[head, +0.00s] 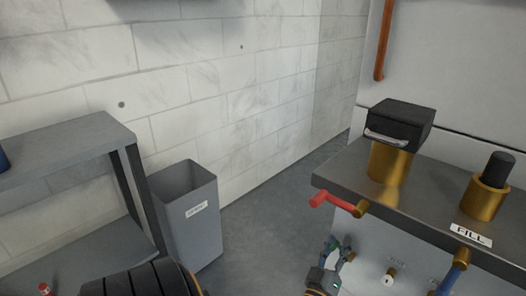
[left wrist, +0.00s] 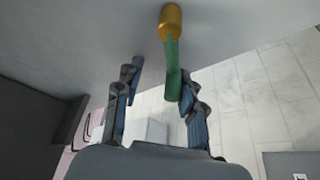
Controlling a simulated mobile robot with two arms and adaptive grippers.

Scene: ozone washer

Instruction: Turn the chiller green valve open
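The green valve handle (left wrist: 173,72) hangs from a brass fitting (left wrist: 171,20) in the left wrist view. My left gripper (left wrist: 160,68) is open there, its two fingers apart. The handle shows between them, closer to the right finger; I cannot tell whether they touch. In the head view my left gripper (head: 337,252) is low in front of the white machine, below the red valve handle (head: 332,201). Its fingers largely hide the green handle there. My right gripper is not in view.
The steel ledge (head: 340,180) overhangs near the gripper. A blue valve handle (head: 448,280) is to the right, below the FILL label (head: 471,235). A grey bin (head: 190,225) and a grey shelf (head: 65,150) stand at left. Open floor (head: 265,225) lies between bin and machine.

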